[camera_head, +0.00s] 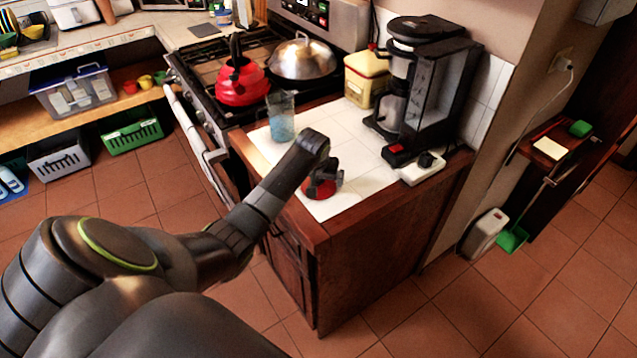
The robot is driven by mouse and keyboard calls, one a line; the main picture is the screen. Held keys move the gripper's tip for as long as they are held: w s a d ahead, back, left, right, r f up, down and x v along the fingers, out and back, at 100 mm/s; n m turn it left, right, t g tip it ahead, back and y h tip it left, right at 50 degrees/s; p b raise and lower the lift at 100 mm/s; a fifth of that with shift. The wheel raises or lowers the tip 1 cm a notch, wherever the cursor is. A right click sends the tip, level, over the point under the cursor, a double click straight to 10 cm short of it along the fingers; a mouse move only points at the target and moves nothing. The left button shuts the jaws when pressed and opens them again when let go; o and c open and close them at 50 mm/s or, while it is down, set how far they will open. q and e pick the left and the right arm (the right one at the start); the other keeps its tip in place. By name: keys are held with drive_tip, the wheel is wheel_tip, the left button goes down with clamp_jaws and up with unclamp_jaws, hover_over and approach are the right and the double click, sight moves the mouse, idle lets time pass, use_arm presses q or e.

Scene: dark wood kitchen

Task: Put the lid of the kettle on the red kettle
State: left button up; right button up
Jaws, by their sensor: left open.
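The red kettle (241,86) with its black handle stands on the stove at the upper middle. A red lid (317,190) lies on the white tiled counter, near its front left edge. My left arm reaches in from the left, and its gripper (325,176) is right over the lid, pointing down. The dark fingers are open and hide part of the lid. I cannot tell whether they touch it. My right gripper is not in view.
A blue-tinted glass (281,118) stands on the counter between lid and stove. A domed silver pan (302,60) sits beside the kettle. A yellow canister (367,79) and black coffee maker (412,85) stand at the back. The counter (358,150) right of the lid is partly clear.

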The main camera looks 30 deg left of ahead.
use_arm(q)
drive_tip(key=shift+w+f, duration=0.15)
drive_tip(key=shift+f, duration=0.35)
drive_tip(key=c, duration=0.8)
drive_tip(key=shift+o, duration=0.2)
drive_tip(key=shift+a+r, duration=0.1)
drive_tip(key=shift+r, duration=0.05)
wheel_tip(320, 180, up, 8)
drive_tip(key=shift+r+b, duration=0.15)
drive_tip(key=shift+b, duration=0.65)
drive_tip(key=shift+r+b, duration=0.15)
drive_tip(key=shift+b, duration=0.2)
drive_tip(key=shift+f+b, duration=0.25)
drive_tip(key=shift+b, duration=0.3)
drive_tip(key=shift+r, duration=0.1)
drive_tip(key=shift+c, duration=0.2)
